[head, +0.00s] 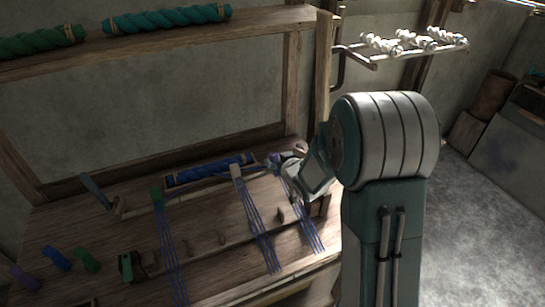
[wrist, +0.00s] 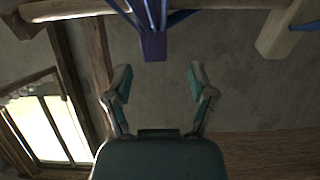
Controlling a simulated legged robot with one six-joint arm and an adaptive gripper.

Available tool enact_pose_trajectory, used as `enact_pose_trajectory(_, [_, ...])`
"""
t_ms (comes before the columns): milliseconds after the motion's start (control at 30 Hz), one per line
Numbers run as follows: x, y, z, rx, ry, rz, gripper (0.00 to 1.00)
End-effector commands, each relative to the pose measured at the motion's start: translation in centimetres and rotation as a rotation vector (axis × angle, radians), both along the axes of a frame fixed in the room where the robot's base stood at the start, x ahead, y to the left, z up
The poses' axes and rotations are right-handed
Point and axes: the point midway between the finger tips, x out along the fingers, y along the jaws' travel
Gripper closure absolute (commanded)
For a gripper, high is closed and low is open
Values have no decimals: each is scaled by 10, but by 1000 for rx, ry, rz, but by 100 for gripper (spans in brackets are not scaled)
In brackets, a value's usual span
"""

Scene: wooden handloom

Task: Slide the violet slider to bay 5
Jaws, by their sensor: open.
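The violet slider (wrist: 153,46) hangs at the top middle of the wrist view, with blue-violet threads running from it. My gripper (wrist: 160,76) is open and empty, its two fingers apart below the slider in that picture, one to either side of its line. A gap shows between the fingertips and the slider. In the head view my gripper (head: 288,168) is at the right end of the loom, by the rightmost thread bundle, and largely hides the slider there. A pale slider (head: 236,171) and a green slider (head: 156,194) stand to its left. I cannot read bay numbers.
A blue yarn roll (head: 210,170) lies behind the sliders. Violet (head: 22,278), blue (head: 56,259) and green (head: 86,260) blocks lie at the front left. A wooden post (head: 323,70) rises close behind my arm. Blue threads cross the loom bed.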

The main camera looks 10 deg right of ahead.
Motion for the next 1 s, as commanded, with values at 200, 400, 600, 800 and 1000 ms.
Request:
enact_pose_trajectory(200, [-40,-17,17,5,-1,-4,29])
enact_pose_trajectory(400, [-62,-21,26,5,1,-3,29])
enact_pose_trajectory(600, [-67,-21,27,5,2,-2,29])
enact_pose_trajectory(800, [-67,-22,27,6,2,-3,29])
enact_pose_trajectory(1000, [-67,-23,27,6,1,-3,29])
